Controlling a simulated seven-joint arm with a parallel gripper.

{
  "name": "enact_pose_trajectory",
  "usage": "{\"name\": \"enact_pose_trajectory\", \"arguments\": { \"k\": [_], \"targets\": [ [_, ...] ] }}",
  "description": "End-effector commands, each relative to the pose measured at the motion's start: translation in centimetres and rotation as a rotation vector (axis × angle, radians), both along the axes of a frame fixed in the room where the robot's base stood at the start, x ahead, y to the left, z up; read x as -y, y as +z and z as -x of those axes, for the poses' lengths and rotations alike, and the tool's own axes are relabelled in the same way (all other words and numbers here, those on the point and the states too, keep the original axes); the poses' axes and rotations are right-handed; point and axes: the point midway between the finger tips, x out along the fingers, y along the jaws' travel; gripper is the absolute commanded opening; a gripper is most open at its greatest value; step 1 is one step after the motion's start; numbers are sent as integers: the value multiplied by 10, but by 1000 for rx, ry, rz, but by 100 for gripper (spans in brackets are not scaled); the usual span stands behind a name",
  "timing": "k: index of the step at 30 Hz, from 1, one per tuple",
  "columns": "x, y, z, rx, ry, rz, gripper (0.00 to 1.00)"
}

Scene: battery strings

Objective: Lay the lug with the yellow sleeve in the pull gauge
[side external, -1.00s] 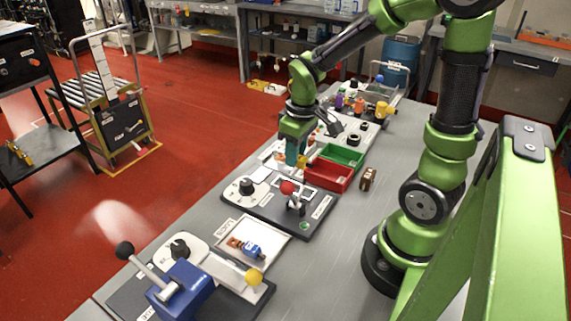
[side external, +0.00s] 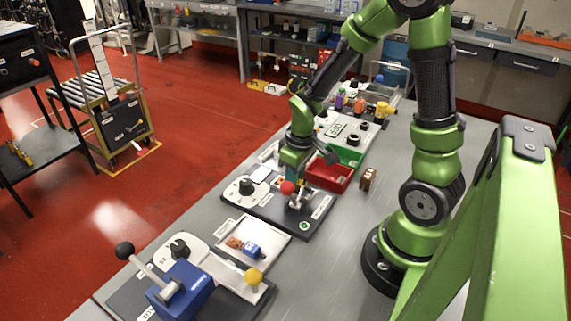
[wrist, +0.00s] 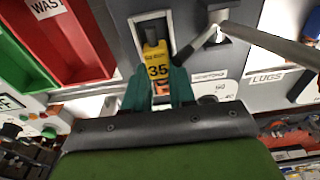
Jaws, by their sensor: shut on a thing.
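My gripper (wrist: 157,92) is shut on the lug with the yellow sleeve (wrist: 156,62), marked 35, held between teal fingers in the wrist view. In the side view, my gripper (side external: 293,166) is low over the dark-based station with a red ball lever (side external: 288,187) and black knob (side external: 246,187), which looks like the pull gauge (side external: 262,205). In the wrist view, the lug points to a white-framed dark slot (wrist: 168,20) on this station. I cannot tell whether the lug touches it. My wrist hides the lug in the side view.
A grey metal lever (wrist: 265,42) crosses beside the lug in the wrist view. Red (side external: 328,176) and green (side external: 345,156) bins stand behind the station. A white tray (side external: 275,252) holding lugs and a blue lever press (side external: 182,290) are nearer the camera. A small brown block (side external: 368,178) stands right.

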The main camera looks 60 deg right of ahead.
Motion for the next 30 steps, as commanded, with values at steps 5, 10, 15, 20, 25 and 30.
{"name": "enact_pose_trajectory", "arguments": {
  "k": [5,10,15,20,25,30],
  "targets": [
    [0,0,0,0,0,0,0],
    [0,0,0,1,0,0,0],
    [0,0,0,1,0,0,0],
    [0,-2,0,0,0,0,0],
    [0,-4,0,1,0,0,0],
    [0,-7,0,0,-1,0,26]
  ]
}}
